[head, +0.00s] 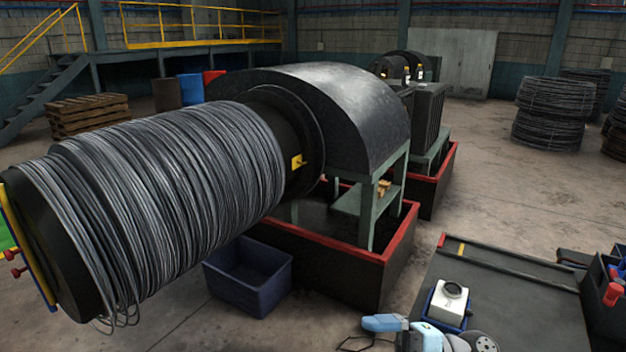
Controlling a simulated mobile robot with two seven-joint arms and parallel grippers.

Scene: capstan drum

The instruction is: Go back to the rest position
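The capstan drum (170,185) lies on its side at the left, wound with many turns of grey wire. A few loose wire loops hang at its near lower end. Its far end meets a dark curved housing (335,95) on a green stand in a red-rimmed base (320,245).
A dark blue bin (248,277) stands on the floor under the drum. A dark table (530,312) at lower right bears a white device (449,302). Wire coils (550,115) stand far right.

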